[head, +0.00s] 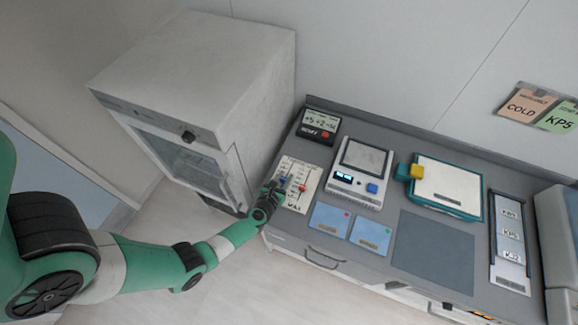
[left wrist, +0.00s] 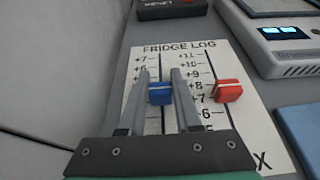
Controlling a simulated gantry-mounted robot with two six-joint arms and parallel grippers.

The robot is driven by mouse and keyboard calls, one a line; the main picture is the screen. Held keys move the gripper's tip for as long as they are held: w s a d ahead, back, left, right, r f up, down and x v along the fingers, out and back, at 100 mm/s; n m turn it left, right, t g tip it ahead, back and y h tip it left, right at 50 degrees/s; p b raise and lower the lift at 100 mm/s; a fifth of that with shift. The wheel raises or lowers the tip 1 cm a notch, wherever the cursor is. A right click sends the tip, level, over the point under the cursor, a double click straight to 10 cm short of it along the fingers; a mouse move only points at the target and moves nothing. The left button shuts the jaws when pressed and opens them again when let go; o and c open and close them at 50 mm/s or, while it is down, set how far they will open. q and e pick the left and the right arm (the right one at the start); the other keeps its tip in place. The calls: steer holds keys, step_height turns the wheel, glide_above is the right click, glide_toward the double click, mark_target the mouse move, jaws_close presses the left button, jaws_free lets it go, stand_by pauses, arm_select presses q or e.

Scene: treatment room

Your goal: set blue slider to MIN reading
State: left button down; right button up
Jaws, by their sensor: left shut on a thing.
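The blue slider (left wrist: 160,93) sits on the left scale of the white FRIDGE LOG board (left wrist: 200,60). It shows small in the head view (head: 283,181). My left gripper (left wrist: 161,84) has its two fingers on either side of the blue slider and is shut on it. The slider is a little below the +6 mark; the lower left marks are hidden by the fingers. The red slider (left wrist: 227,91) stands on the right scale near +8 and +7. A black display (head: 320,122) behind the board seems to read +5, +2 and a third figure I cannot read. My right gripper is not in view.
A white fridge (head: 200,75) stands left of the counter, close to my left arm. Right of the board are a grey device (head: 360,165) with a blue button and blue cards (head: 328,217). A teal-edged tray (head: 478,200) lies farther right.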

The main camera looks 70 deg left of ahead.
arm_select(q)
steer(key=shift+s+d, duration=0.85)
steer(key=shift+s, duration=0.05)
steer(key=c, duration=0.6)
jaws_free()
steer(key=shift+s+d+r, duration=0.15)
steer(key=shift+d+r, duration=0.05)
steer(key=p+v, duration=0.3)
steer(key=v, duration=0.7)
steer(key=shift+p, duration=0.3)
steer(key=shift+s+d+r, duration=0.1)
steer(key=shift+s+d, duration=0.15)
steer(key=shift+s, duration=0.1)
